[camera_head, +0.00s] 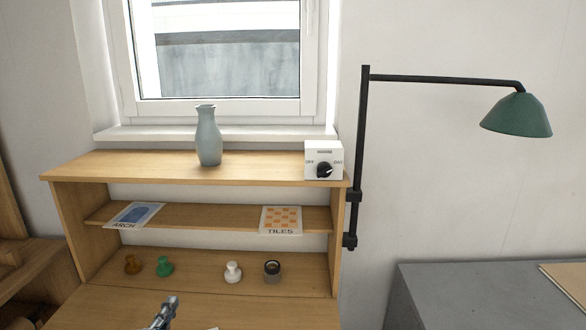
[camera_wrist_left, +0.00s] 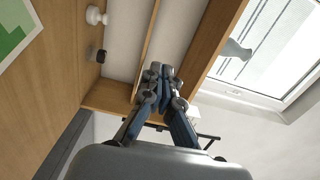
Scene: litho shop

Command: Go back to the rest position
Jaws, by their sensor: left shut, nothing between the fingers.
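My left gripper (camera_head: 167,311) shows at the bottom edge of the head view, low in front of the wooden desk shelf (camera_head: 75,262). In the left wrist view the left gripper (camera_wrist_left: 161,72) has its fingertips together, with nothing between them. It is clear of the small objects on the desk. My right gripper is not in either view.
A vase (camera_head: 208,138) and a white switch box (camera_head: 323,161) stand on the top shelf. ARCH (camera_head: 134,215) and TILES (camera_head: 281,220) cards lean on the middle shelf. A green lamp (camera_head: 516,115) hangs right, above a grey cabinet (camera_head: 460,300).

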